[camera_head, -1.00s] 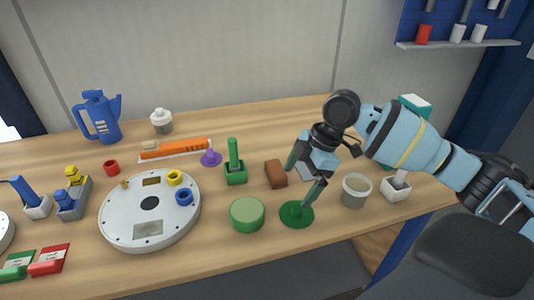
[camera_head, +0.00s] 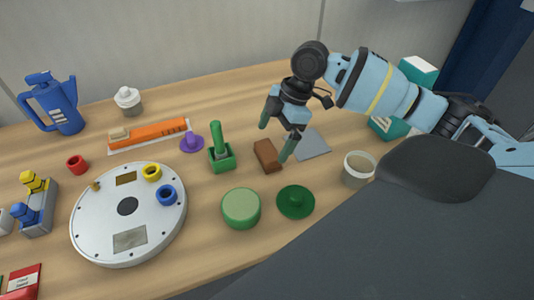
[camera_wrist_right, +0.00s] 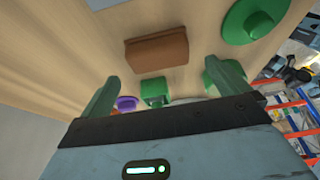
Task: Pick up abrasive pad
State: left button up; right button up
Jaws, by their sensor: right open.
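A brown block (camera_head: 267,156), which looks like the abrasive pad, lies on the wooden table between the green-handled brush's holder and a flat grey sheet. My right gripper (camera_head: 276,138) is open and empty, pointing down close over the brown block, with one finger just to the right of the block in the head view. In the right wrist view the block (camera_wrist_right: 157,53) lies beyond the open fingers, roughly between them sideways and apart from both. How high the fingertips are above the table is hard to tell. My left gripper is not in view.
The grey sheet (camera_head: 310,144) lies right of the block. A green holder with a brush (camera_head: 221,159) stands left of it. A green lid (camera_head: 295,202), a green round tin (camera_head: 240,208) and a cup (camera_head: 359,169) are nearer. A silver disc (camera_head: 128,213) lies left.

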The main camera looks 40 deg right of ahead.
aim_at(268, 150)
jog(key=shift+x, duration=2.55)
jog(key=shift+d, duration=0.15)
jog(key=shift+c, duration=0.4)
jog(key=c, duration=0.8)
jog(key=shift+r+p, duration=0.3)
jog(key=shift+r, duration=4.7)
jog(key=shift+c, duration=0.2)
